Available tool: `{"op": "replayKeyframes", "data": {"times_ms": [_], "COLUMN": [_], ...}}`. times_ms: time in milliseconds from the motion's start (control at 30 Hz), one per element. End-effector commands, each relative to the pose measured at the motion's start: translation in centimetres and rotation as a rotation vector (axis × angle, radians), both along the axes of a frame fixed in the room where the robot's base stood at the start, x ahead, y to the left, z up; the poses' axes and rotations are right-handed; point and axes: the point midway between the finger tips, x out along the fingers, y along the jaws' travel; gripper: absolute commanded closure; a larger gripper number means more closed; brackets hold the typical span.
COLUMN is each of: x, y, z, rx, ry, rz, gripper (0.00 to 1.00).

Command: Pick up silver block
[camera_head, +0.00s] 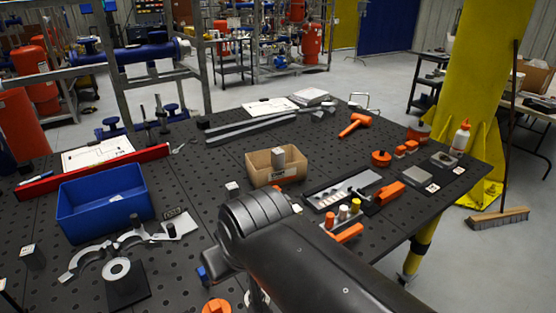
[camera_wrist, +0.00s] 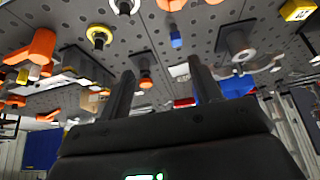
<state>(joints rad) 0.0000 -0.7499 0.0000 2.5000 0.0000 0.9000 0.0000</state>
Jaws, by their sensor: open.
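My gripper (camera_wrist: 162,70) is open in the wrist view, with its two dark fingers apart and nothing held between them. In the head view my dark arm hides it. A small silver-grey block (camera_head: 232,187) with a pale top lies on the perforated black table (camera_head: 215,155), left of the cardboard box. A flat silver-grey block (camera_head: 445,159) lies at the right. I cannot tell which is meant. A pale square shape (camera_wrist: 180,72) shows beyond the fingers in the tilted wrist view.
A blue bin (camera_head: 105,205) and a red rail (camera_head: 95,172) are at left. A tray (camera_head: 345,188), orange tools and small bottles crowd the right of the table. Grey bars (camera_head: 250,125) lie at the back. A yellow column (camera_head: 480,90) stands beyond the right edge.

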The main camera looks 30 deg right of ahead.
Motion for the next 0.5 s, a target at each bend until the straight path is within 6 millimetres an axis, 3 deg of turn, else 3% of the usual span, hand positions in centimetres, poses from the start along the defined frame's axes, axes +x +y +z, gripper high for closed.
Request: {"op": "replayKeyframes", "data": {"times_ms": [267,367,500], "x": [0.9,2.8,6.9], "y": [-0.3,-0.9,-2.5], "z": [0.7,2.1,4.4], "rx": [-0.004,-0.012,-0.026], "ry": [0.006,0.020,0.048], "rz": [-0.002,-0.009,-0.014], "gripper": [0.42,0.42,0.42]}}
